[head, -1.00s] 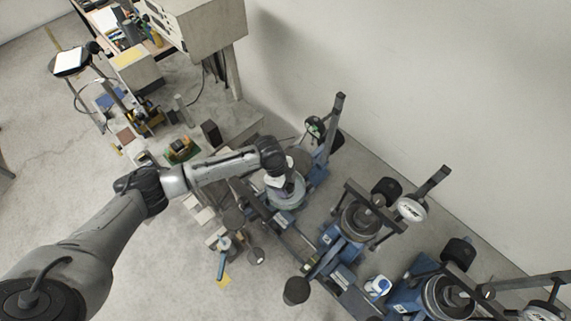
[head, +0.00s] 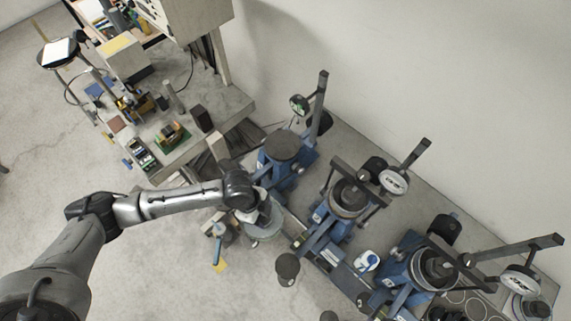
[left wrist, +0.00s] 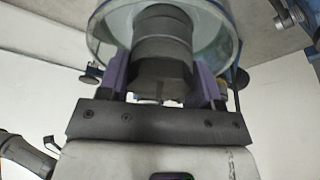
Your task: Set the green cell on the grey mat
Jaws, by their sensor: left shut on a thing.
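The green cell (head: 268,236) is a pale, greenish, clear round dish with a dark cylinder in its middle. It hangs beneath my left gripper (head: 258,212) in the head view, beside the leftmost blue lever frame. In the left wrist view my left gripper (left wrist: 162,80) has its purple fingers on both sides of the dark grey cylinder of the green cell (left wrist: 103,30), shut on it. The clear rim rings the cylinder beyond the fingers. I cannot pick out the grey mat with certainty. My right gripper is not in view.
The leftmost lever frame (head: 283,147) has a bare dark round plate. More blue lever frames (head: 348,197) stand to the right along the wall. A grey bench (head: 190,152) with small boxes is at upper left. Open floor lies at lower left.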

